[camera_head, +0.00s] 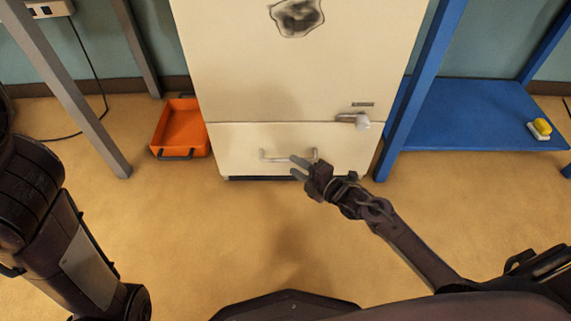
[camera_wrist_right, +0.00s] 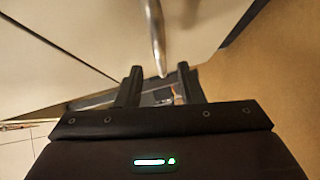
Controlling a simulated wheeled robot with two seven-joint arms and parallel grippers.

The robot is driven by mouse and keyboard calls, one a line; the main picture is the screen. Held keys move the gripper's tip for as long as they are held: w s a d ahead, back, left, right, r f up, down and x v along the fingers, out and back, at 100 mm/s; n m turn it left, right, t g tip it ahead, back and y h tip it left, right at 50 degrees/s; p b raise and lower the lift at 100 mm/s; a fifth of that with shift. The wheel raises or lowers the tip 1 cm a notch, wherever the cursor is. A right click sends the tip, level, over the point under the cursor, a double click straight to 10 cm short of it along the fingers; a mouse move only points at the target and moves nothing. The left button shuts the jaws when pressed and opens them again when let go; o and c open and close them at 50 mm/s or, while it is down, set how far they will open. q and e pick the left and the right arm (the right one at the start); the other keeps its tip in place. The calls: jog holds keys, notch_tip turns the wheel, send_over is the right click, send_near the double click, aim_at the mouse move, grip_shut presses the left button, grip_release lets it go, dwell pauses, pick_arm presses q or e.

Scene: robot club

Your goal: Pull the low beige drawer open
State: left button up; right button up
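The low beige drawer (camera_head: 238,150) is at the bottom of the beige cabinet in the head view. Its front looks flush with the cabinet. A pale bar handle (camera_head: 272,156) runs across it; its right part is partly behind my right gripper (camera_head: 299,168). That gripper is open, its two fingers pointing toward the handle. Contact is not visible. My left arm is at the left; its gripper is out of view.
The upper cabinet door (camera_head: 300,70) has a silvery latch (camera_head: 352,119) above the drawer. An orange tray (camera_head: 181,130) lies on the floor to the left. A blue shelf (camera_head: 460,115) with a yellow-topped item (camera_head: 541,128) stands right. The floor before the drawer is clear.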

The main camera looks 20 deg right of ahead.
aim_at(286, 160)
jog(key=b+x, duration=0.2)
jog(key=x, duration=0.2)
jog(key=shift+w+f, duration=0.1)
jog(key=shift+f, duration=0.05)
jog(key=shift+w+a, duration=0.3)
jog(key=shift+w, duration=0.15)
grip_shut()
